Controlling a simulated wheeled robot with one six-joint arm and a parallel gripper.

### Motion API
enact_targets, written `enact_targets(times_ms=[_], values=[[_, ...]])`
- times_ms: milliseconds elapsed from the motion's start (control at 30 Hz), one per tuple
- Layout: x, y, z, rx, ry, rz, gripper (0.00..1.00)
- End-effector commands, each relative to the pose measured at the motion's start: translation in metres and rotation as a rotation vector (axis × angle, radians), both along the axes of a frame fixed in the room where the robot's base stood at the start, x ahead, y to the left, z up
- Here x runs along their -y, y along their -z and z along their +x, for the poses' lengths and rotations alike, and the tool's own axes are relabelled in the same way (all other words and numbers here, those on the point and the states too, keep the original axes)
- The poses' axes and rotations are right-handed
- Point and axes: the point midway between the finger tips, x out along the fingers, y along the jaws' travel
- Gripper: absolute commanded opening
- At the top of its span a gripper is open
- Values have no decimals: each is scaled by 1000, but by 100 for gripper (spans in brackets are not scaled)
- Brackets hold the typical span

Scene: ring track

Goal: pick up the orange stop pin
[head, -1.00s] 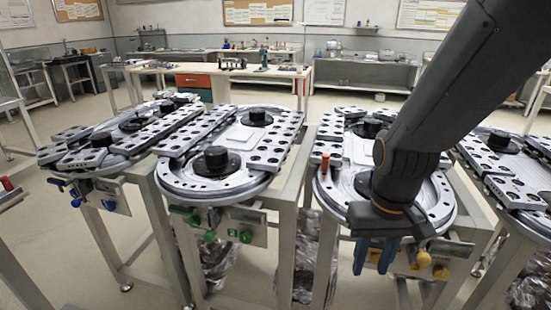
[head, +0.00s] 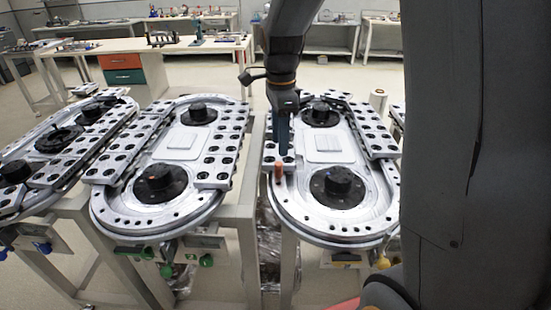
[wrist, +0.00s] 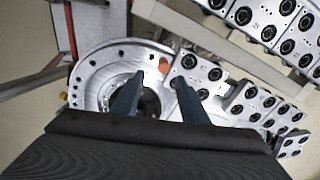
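The orange stop pin (head: 278,172) stands upright at the left edge of the right-hand ring track (head: 310,228), just in front of a block with black holes. In the wrist view the pin (wrist: 164,66) shows as a small orange spot beyond the fingertips, between their lines. My gripper (head: 282,140) hangs with its blue fingers pointing down, above and behind the pin in the head view. In the wrist view my gripper (wrist: 157,90) is open, with nothing between its two fingers. I see no contact with the pin.
Black round hubs (head: 338,184) rise from the track. Hole-drilled blocks (head: 218,160) line the neighbouring track to the left. A white workbench (head: 150,50) stands behind.

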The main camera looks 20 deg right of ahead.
Motion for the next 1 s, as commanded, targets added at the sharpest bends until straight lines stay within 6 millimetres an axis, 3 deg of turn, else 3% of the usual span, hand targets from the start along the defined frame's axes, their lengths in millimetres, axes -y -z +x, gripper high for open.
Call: enact_targets(times_ms=[700,1000], values=[[0,69,6,-3,14,0,40],[1,77,7,-1,15,0,40]])
